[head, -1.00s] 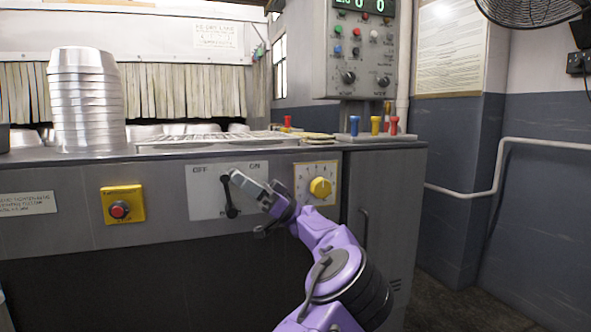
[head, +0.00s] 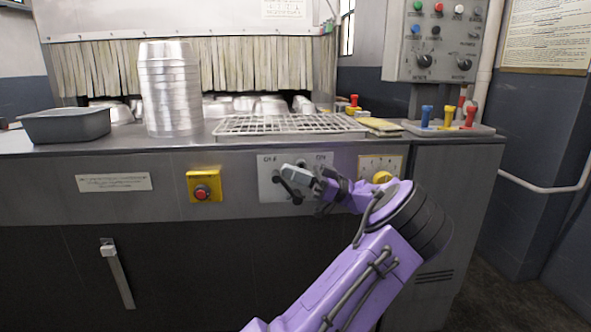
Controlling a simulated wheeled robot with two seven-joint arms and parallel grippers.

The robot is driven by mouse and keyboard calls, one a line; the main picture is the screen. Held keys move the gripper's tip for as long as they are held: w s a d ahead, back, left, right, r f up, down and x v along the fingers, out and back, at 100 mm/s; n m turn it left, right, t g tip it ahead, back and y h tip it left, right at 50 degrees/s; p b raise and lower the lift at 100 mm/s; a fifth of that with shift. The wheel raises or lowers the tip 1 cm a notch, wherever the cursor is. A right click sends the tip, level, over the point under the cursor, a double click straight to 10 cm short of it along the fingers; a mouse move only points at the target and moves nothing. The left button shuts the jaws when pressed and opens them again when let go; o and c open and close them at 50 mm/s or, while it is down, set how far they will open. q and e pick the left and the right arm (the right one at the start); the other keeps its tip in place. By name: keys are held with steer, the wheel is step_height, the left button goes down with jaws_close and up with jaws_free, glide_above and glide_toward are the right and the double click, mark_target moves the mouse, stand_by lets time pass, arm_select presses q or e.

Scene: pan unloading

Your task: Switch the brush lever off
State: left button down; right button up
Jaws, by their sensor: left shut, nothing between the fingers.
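The brush lever (head: 287,186) is a black handle on a pale plate (head: 266,186) on the machine's front. The plate reads OFF at left and ON at right. The lever leans up and left from its pivot, toward OFF. My left gripper (head: 293,173) is shut and empty, its tips close by the lever's right side. I cannot tell whether they touch it. The gripper and wrist cover the plate's right part. My right gripper is not in view.
A yellow-backed red button (head: 202,191) is left of the plate, and a yellow knob (head: 381,177) is right of it. On the machine's top stand stacked pans (head: 171,95), a grey tub (head: 65,125), a wire rack (head: 285,124) and coloured-handled items (head: 449,118).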

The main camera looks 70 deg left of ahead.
arm_select(q)
steer(key=shift+s, duration=0.1)
stand_by(0.3)
steer(key=s+d+r+p, duration=0.4)
steer(key=s+d+r, duration=0.1)
steer(key=d+r, duration=0.8)
steer(key=shift+p, duration=0.35)
